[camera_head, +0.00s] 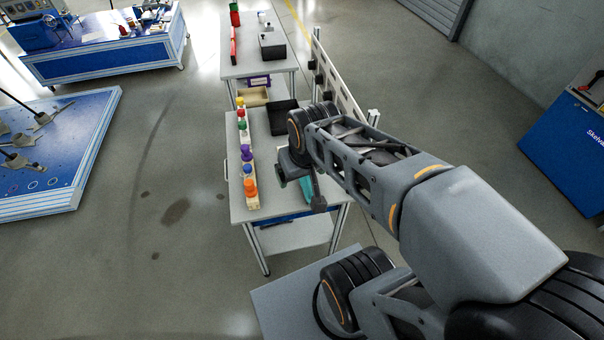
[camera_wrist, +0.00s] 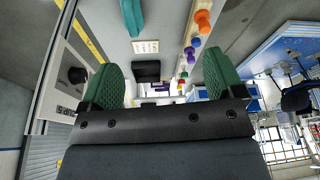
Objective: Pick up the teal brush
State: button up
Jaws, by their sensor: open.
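The teal brush (camera_wrist: 132,16) shows at the top edge of the wrist view, partly cut off, on the grey table. In the head view a teal part of it (camera_head: 307,189) shows beside my gripper, near the table's front right; my arm hides some of it. My gripper (camera_wrist: 163,80) is open, with its two green-padded fingers wide apart and nothing between them.
A row of coloured knobs or bottles (camera_head: 246,155) stands along the left of the grey table (camera_head: 270,207). A black tray (camera_head: 283,117) lies at the back. A rail frame (camera_head: 340,85) borders the right side. Open floor lies to the left.

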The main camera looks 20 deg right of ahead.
aim_at(305, 182)
jog(key=z, duration=0.35)
jog(key=k, duration=0.6)
jog(key=z, duration=1.2)
jog(key=i, duration=0.85)
jog(key=u, duration=2.15)
